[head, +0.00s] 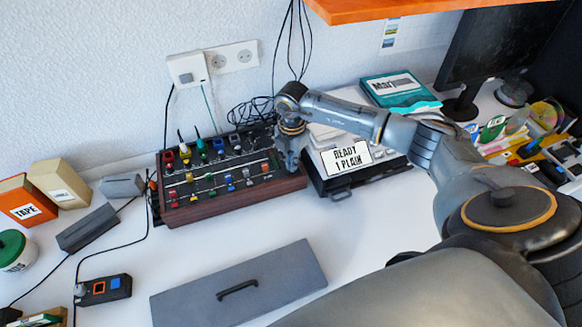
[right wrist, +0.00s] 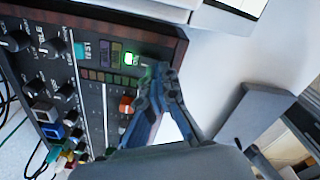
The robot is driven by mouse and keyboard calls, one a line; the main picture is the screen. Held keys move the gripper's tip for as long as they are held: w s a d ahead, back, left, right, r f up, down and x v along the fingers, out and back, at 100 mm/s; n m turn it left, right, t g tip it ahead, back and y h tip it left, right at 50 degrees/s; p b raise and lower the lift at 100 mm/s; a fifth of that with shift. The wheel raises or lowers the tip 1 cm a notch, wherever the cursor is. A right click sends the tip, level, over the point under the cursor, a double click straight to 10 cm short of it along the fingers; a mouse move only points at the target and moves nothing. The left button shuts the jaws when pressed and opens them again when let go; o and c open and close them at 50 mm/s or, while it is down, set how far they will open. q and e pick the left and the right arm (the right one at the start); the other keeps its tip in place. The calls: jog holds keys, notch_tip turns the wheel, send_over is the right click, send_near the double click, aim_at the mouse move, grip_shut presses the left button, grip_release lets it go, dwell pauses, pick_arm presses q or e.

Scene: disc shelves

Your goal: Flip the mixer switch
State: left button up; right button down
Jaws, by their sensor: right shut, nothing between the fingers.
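The mixer (head: 235,200) is a black panel of colored knobs and faders in a dark wooden case, on the white table against the wall. My right gripper (head: 291,170) is shut and empty at the right end of the mixer. In the right wrist view the mixer (right wrist: 95,100) fills the left side. A small part glowing green (right wrist: 131,58), which looks like the switch, sits near its edge. The shut fingertips (right wrist: 168,78) are close beside this part; I cannot tell whether they touch the panel. The left gripper is not in view.
A grey panel with a handle (head: 285,265) lies in front. Cables (head: 250,110) hang behind the mixer. An orange shelf (head: 400,8) overhangs above.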

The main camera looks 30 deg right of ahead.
jog(key=shift+s+f+b, duration=0.1)
jog(key=shift+f+b, duration=0.2)
jog(key=shift+f, duration=0.2)
jog(key=shift+r+p, duration=0.75)
jog(key=shift+r, duration=0.05)
jog(key=shift+r+p, duration=2.1)
jog(key=shift+r, duration=0.7)
jog(key=shift+f, duration=0.1)
